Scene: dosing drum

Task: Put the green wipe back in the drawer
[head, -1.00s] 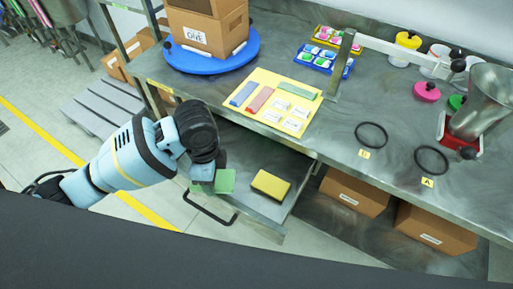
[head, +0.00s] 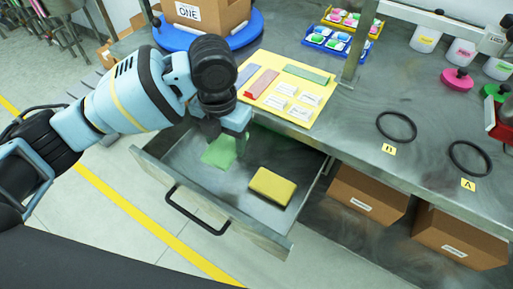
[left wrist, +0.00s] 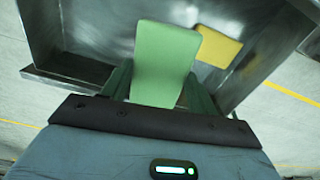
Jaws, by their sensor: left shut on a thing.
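The green wipe (head: 219,152) is held by my left gripper (head: 229,138), which is shut on it. In the left wrist view the green wipe (left wrist: 165,55) sticks out between the two fingers (left wrist: 160,92). The drawer (head: 165,160) is pulled out below the bench, with a black bar handle (head: 197,213) on its front. The wipe and fingers appear over the drawer's back left part. I cannot tell whether the wipe touches the drawer floor. A yellow sponge (head: 272,186) lies in the drawer to the right of the wipe, also seen in the left wrist view (left wrist: 218,47). My right gripper is not in view.
Above the drawer, the bench top carries a yellow sheet (head: 262,65) with coloured bars and white labels. Two black rings (head: 397,126) lie further right. Cardboard boxes (head: 366,196) stand on the shelf right of the drawer.

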